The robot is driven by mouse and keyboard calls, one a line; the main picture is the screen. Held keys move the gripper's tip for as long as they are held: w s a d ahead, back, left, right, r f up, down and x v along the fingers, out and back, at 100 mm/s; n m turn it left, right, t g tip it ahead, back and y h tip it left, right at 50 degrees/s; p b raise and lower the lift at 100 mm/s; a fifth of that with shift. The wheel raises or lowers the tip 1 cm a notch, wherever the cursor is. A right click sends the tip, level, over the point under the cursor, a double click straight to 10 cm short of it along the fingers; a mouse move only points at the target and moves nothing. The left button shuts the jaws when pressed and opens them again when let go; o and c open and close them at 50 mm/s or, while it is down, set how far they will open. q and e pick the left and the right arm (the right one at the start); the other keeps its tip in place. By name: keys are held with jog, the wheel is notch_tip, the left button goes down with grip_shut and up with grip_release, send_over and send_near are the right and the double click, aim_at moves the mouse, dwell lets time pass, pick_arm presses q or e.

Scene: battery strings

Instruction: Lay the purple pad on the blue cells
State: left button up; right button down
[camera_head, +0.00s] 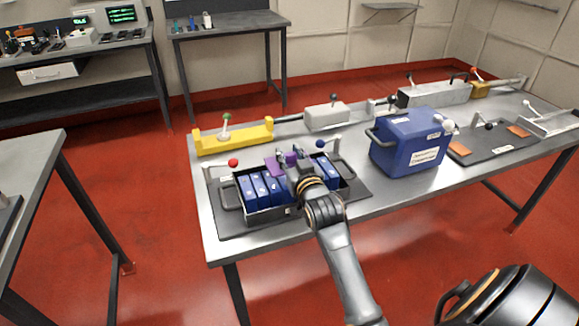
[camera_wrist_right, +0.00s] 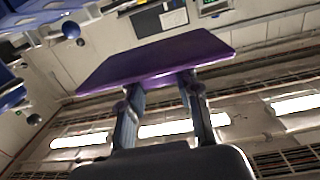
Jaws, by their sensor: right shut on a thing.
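The purple pad (camera_head: 275,167) shows above the back of the black tray (camera_head: 262,220) in the head view. My right gripper (camera_head: 293,160) is shut on the pad. The right wrist view shows the flat purple pad (camera_wrist_right: 160,58) between the two fingertips (camera_wrist_right: 160,84). The pad looks held above the cells; its exact height is hard to tell. Several blue cells (camera_head: 261,190) stand in a row in the tray, with more blue cells (camera_head: 329,171) right of my gripper. My wrist hides the middle of the row. My left gripper is not in view.
The tray stands on a dark mat (camera_head: 228,222) on the steel table (camera_head: 210,245). Clamps with a red knob (camera_head: 233,162) and a blue knob (camera_head: 320,144) flank it. A yellow fixture (camera_head: 243,138) stands behind. A blue box (camera_head: 410,142) stands to the right.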

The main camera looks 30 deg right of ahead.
aim_at(293, 162)
jog(key=shift+w+d+f, duration=0.3)
jog(key=shift+w+f, duration=0.15)
jog(key=shift+f, duration=0.15)
jog(key=shift+w+d+f, duration=0.3)
jog(key=shift+w+f, duration=0.15)
jog(key=shift+f, duration=0.15)
jog(key=shift+w+d+f, duration=0.1)
jog(key=shift+w+f, duration=0.1)
jog(key=shift+f, duration=1.6)
jog(key=shift+f, duration=0.15)
jog(key=c, duration=1)
grip_release()
jog(key=shift+o, duration=0.2)
